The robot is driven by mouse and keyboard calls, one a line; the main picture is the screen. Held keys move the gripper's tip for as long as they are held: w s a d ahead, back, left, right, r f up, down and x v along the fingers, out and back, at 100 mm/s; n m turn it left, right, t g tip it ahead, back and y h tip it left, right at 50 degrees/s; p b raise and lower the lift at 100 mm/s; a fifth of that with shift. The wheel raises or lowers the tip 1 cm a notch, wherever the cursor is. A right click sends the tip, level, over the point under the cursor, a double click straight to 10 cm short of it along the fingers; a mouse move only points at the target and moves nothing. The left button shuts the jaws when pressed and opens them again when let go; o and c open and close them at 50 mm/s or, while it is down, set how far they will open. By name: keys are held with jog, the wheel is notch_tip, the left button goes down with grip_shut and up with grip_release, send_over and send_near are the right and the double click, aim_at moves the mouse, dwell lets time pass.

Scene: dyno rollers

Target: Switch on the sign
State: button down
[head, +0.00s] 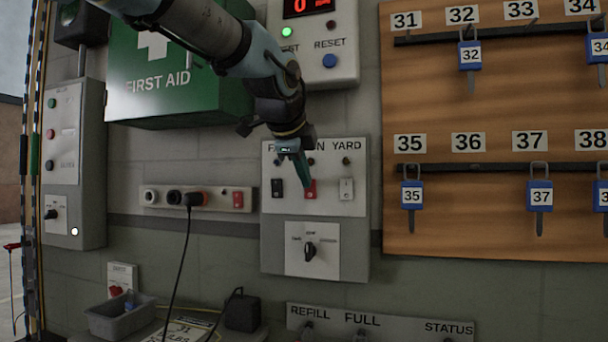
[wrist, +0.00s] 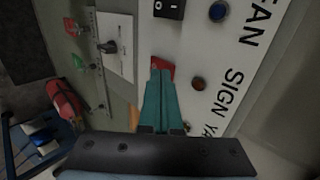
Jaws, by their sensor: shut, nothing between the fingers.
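The switch panel (head: 350,178) hangs on the wall with labels FAN, SIGN and YARD; my arm covers part of its lettering in the head view. The SIGN label (wrist: 235,92) reads clearly in the wrist view. The red SIGN switch (head: 312,195) is the middle of three rockers; it also shows in the wrist view (wrist: 164,62). The lamp by SIGN (wrist: 197,83) looks dark brownish. My gripper (head: 306,182) is shut and empty, its teal tips (wrist: 160,72) right at the red switch and partly covering it. I cannot tell if they touch.
A black rocker (head: 277,188) and a white rocker (head: 346,189) flank the red one. A rotary knob (head: 310,250) sits below. The first aid box (head: 165,75) is left of my arm, the key board (head: 490,215) at right. A socket strip (head: 220,199) holds a plugged cable.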

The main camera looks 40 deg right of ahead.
jog(key=shift+w+d+r, duration=0.1)
jog(key=shift+w+d, duration=0.05)
jog(key=shift+d, duration=0.15)
jog(key=shift+r+p, duration=0.85)
jog(key=shift+p, duration=0.1)
jog(key=shift+a, duration=0.1)
